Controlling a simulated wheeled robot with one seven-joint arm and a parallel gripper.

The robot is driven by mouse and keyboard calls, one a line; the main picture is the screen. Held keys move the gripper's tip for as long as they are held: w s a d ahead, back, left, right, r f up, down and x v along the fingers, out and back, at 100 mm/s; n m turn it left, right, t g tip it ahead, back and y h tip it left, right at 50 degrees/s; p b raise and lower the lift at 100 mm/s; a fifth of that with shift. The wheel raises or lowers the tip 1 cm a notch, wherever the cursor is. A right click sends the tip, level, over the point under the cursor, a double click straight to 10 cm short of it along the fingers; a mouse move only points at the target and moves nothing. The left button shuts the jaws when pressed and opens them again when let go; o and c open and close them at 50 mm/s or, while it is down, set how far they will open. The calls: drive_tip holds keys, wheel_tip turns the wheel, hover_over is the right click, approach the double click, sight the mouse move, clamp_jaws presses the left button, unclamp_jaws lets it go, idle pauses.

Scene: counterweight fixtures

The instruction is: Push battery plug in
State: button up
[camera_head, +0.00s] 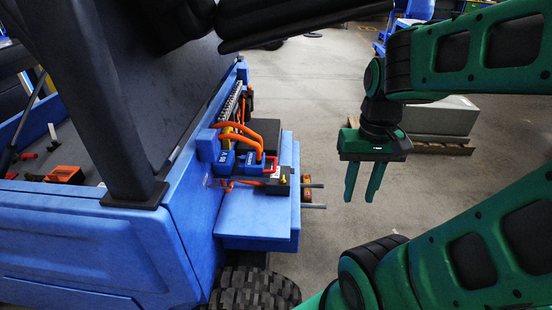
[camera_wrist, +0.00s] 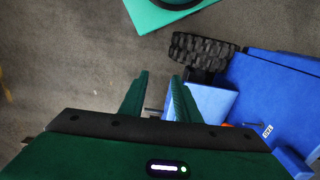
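A blue connector block (camera_head: 224,163) with a white label and orange cables sits on the rear of the blue vehicle. A second blue block (camera_head: 250,162) stands close to its right, by a red frame (camera_head: 270,165). I cannot tell which is the battery plug or how far any plug is seated. A labelled part (camera_wrist: 267,131) shows at the right in the wrist view. My gripper (camera_head: 360,198) points down in free space, right of the connectors and apart from them. Its two green fingers are apart and empty, as the wrist view also shows.
The blue vehicle's step (camera_head: 254,214) lies below the connectors, with a black tyre (camera_head: 252,288) underneath. Two grey rods (camera_head: 313,206) stick out toward my gripper. A grey block (camera_head: 445,116) on a pallet stands behind my arm. Open floor lies between gripper and vehicle.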

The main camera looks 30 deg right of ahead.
drive_tip(key=t+h, duration=0.1)
drive_tip(key=t, duration=0.4)
approach(275, 162)
drive_tip(key=shift+m, duration=0.4)
drive_tip(key=x, duration=0.7)
drive_tip(key=shift+w+d+f, duration=0.1)
drive_tip(key=shift+f, duration=0.15)
